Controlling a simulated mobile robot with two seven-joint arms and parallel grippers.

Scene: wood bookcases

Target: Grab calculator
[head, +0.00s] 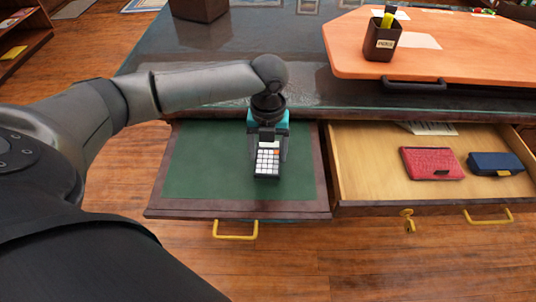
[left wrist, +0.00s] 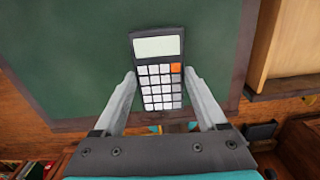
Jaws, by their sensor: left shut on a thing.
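The calculator (head: 267,164) is dark with white keys, one orange key and a pale display. It is at the green-topped pull-out panel (head: 205,165) on the left of the desk. My left gripper (head: 268,158) points down at it, with a finger on each side. In the left wrist view the calculator (left wrist: 160,75) sits between the two fingertips (left wrist: 160,78), which are shut on its sides. I cannot tell whether it still touches the green surface. My right gripper is in neither view.
An open drawer (head: 365,185) to the right holds a red pouch (head: 432,163), a blue case (head: 495,164) and paper. An orange board (head: 460,60) with a dark pen cup (head: 384,40) is on the desktop. The green panel around the calculator is clear.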

